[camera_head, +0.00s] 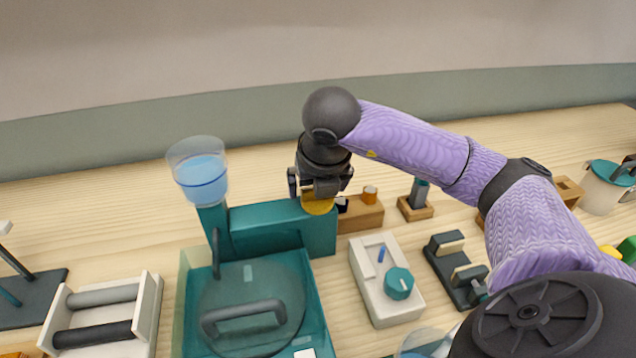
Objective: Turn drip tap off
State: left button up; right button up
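The teal apparatus (268,228) stands left of centre, with a clear cup of blue liquid (201,182) raised on its left end. A yellow round part (318,204), which looks like the tap's knob, shows at the right end of its teal block. My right gripper (319,190) comes in from the right and points down right over this yellow part. Its dark fingers hide the upper side of the part, so I cannot tell whether they grip it. The tap's outlet cannot be made out. My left gripper is out of view.
A white box with a teal dial (399,283) and a dark stand (458,270) are to the right. A wooden block (362,216) stands close beside the gripper. A white roller rack (103,312) is at left.

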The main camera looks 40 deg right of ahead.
jog(key=shift+r, duration=0.15)
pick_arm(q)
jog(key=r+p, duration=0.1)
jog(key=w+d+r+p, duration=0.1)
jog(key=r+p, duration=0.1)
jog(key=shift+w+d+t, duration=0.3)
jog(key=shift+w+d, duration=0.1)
pick_arm(e)
jog(key=v, duration=0.9)
jog(key=shift+r, duration=0.25)
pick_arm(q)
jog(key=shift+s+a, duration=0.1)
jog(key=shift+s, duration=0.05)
pick_arm(e)
jog(key=shift+s+a, duration=0.1)
